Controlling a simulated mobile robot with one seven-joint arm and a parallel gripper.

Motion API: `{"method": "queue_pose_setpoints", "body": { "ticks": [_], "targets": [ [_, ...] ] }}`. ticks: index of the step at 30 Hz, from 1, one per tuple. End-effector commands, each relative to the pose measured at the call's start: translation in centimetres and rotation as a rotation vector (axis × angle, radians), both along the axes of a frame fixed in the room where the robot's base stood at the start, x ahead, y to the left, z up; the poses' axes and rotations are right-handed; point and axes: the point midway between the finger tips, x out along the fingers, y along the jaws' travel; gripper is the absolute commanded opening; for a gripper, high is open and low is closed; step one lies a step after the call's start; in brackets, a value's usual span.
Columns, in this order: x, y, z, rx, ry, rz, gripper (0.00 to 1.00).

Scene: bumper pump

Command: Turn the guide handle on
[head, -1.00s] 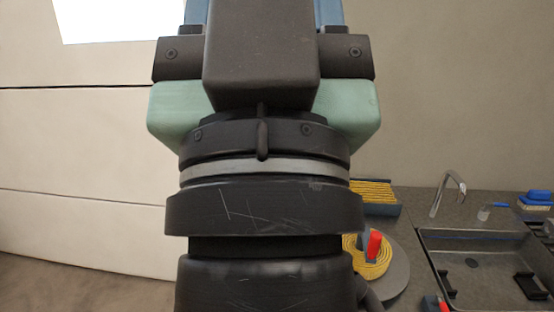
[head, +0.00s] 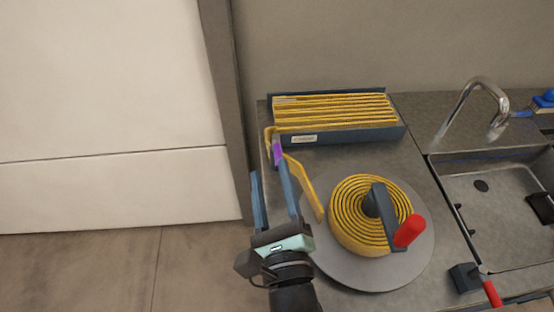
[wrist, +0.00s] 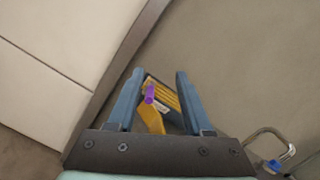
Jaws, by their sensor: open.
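A small purple handle (head: 277,154), apparently the guide handle, stands at the left end of the worktop beside a yellow band (head: 304,188). In the wrist view the purple handle (wrist: 150,93) shows between my fingers, nearer the left one, with the yellow band (wrist: 151,119) below it. My gripper (head: 267,172) is open and empty, its two blue fingers pointing toward the handle. In the head view the right fingertip overlaps the area just below the handle. I cannot tell whether they touch. The handle's base is hidden.
A yellow coil (head: 350,238) with a red-gripped crank (head: 409,230) sits on a grey disc (head: 420,262). A dark tray (head: 350,135) with yellow strips is behind. A sink (head: 510,220) with a tap (head: 478,84) lies right. A red-handled lever (head: 491,293) is at front right.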

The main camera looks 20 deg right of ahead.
Motion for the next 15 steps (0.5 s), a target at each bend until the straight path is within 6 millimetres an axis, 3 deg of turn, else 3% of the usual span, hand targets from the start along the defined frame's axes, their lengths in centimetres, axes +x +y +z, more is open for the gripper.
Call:
{"method": "queue_pose_setpoints", "body": {
  "ticks": [1,6,10,15],
  "targets": [
    [-1.1,-0.5,-2.6,0.109,0.014,-0.015,0.51],
    [-3.1,-1.3,-6.1,0.330,0.015,-0.051,0.51],
    [-3.0,-1.6,-6.6,0.373,0.011,-0.057,0.51],
    [-1.0,-2.2,-6.3,0.369,0.008,-0.056,0.51]
  ]
}}
